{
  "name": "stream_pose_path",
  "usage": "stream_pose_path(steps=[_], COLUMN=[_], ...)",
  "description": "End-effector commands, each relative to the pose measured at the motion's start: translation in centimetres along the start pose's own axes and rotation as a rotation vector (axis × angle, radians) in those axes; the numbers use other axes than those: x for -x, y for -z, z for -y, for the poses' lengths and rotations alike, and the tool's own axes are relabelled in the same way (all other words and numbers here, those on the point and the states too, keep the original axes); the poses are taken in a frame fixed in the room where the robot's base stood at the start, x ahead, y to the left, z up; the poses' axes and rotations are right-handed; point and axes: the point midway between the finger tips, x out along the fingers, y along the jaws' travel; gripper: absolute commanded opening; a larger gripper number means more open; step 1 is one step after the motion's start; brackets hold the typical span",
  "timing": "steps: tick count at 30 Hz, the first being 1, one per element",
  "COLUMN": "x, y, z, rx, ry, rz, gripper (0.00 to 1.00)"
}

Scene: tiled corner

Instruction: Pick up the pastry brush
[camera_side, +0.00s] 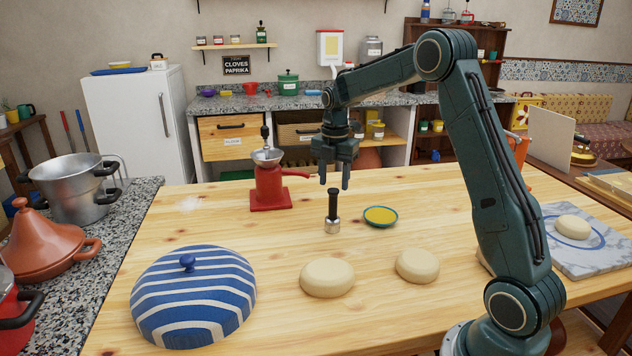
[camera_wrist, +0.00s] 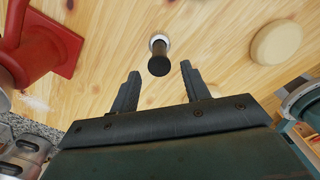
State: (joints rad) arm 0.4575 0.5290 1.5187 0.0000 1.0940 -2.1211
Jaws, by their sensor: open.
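The pastry brush (camera_side: 332,222) stands upright on the wooden table, with a black handle on top and a short metal and pale lower end. In the wrist view, the brush (camera_wrist: 159,64) is seen from above, its dark handle in line with the space between the fingertips. My gripper (camera_side: 334,185) points down just above the handle. In the wrist view, the gripper (camera_wrist: 159,70) has its two fingers wide apart, with nothing held. The side view does not show clearly whether the fingertips reach past the handle's top.
A shallow bowl of yellow liquid (camera_side: 380,216) sits right of the brush. A red grinder (camera_side: 270,188) stands left. Two pale dough rounds (camera_side: 327,278) (camera_side: 417,266) and a striped blue dome (camera_side: 193,297) lie nearer the camera. Bare table surrounds the brush.

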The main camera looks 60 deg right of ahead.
Motion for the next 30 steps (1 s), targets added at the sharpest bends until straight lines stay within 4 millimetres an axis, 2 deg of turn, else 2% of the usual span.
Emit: stream_pose_path(steps=[1,6,20,30], x=[-0.9,-2.9,-4.2,-7.8], y=[0.1,0.0,0.0,0.0], z=[0.1,0.0,0.0,-0.1], rx=[0.000,0.000,0.000,0.000], ry=[0.004,0.002,0.001,0.002], rz=[-0.003,-0.001,-0.001,-0.001], gripper=[0.47,0.47,0.47,0.47])
